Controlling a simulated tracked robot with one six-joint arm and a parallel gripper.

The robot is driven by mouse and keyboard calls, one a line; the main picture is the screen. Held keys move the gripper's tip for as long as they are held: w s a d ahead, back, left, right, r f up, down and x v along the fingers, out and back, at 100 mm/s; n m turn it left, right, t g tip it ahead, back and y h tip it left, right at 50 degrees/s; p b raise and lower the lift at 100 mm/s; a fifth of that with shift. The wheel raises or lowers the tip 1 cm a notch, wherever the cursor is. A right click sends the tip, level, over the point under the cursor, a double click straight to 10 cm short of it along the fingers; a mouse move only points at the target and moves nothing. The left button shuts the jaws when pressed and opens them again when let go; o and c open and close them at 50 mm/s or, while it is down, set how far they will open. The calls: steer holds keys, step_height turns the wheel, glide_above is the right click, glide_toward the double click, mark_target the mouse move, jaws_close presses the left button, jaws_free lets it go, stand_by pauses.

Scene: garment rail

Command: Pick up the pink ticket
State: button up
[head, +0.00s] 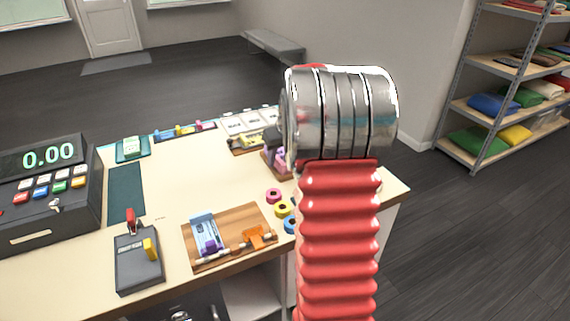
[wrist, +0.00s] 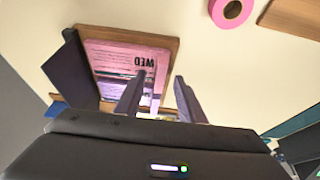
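The pink ticket (wrist: 112,58), printed with "WED", lies on a wooden base (wrist: 172,48) in the wrist view. A dark upright slab (wrist: 72,68) stands at its left. My gripper (wrist: 160,78) is open, its two dark fingers apart and pointing toward the ticket's lower right part. The fingers cover some of that part, and I cannot tell if they touch it. Pale and purplish layers show between the fingers. In the head view my arm hides most of this spot, and I cannot make out the fingers there.
A pink tape roll (wrist: 232,10) lies near the base, with yellow (head: 283,209) and blue rolls beside it. The counter's middle is clear.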

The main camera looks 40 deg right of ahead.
steer(key=shift+c, duration=0.4)
jaws_close()
step_height(320, 180, up, 10)
stand_by(0.7)
stand_by(0.3)
steer(key=c, duration=0.7)
jaws_free()
jaws_close()
